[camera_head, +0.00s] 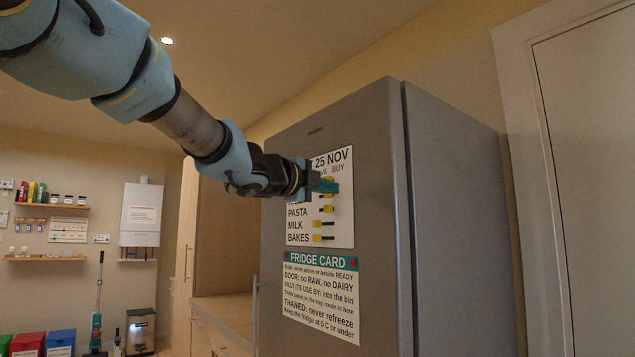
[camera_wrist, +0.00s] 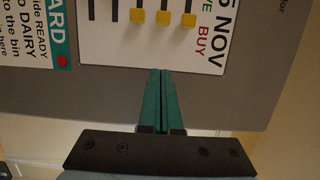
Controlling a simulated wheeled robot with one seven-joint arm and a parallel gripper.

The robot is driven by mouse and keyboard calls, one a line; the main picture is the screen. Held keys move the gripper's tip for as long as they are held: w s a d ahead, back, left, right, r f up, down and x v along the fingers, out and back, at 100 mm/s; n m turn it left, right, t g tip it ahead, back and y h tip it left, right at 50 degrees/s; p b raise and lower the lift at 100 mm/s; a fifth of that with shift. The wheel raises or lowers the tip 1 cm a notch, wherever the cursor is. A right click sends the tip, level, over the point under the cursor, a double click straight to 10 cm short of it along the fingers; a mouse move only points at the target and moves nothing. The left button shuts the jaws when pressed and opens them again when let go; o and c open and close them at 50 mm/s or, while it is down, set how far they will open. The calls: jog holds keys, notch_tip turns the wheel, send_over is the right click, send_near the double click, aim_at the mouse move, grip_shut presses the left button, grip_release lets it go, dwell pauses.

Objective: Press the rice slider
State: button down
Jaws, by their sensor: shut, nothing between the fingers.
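The lower two sliders (camera_head: 317,224) sit left; the one above (camera_head: 328,209) sits right, on the BUY side. In the wrist view, three yellow sliders (camera_wrist: 163,17) are at the BUY ends of their dark slots. My gripper's teal fingers (camera_wrist: 160,74) are shut and empty, with tips at the board's BUY-side edge, apart from the sliders in the picture. Contact with the board is unclear.
The fridge (camera_head: 375,120) stands beside a tall cabinet and counter (camera_head: 225,315). A fridge card (camera_head: 320,295) hangs under the board. A pale door (camera_head: 595,150) is at the right. Shelves (camera_head: 48,206) and coloured bins (camera_head: 60,340) are far left.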

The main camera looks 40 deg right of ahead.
aim_at(342, 191)
jog(key=d, duration=0.3)
jog(key=shift+w+d+r+p, duration=0.1)
jog(key=shift+w+d+p, duration=0.25)
jog(key=shift+p, duration=0.05)
jog(key=w+p, duration=0.1)
jog(key=w, duration=0.1)
jog(key=shift+w+d+r, duration=0.1)
jog(key=shift+w, duration=0.2)
jog(key=shift+w+f+p, duration=0.2)
jog(key=shift+w+p, duration=0.15)
jog(key=shift+w, duration=0.4)
jog(key=w+p, duration=0.2)
jog(key=w, duration=0.3)
jog(key=shift+d, duration=0.2)
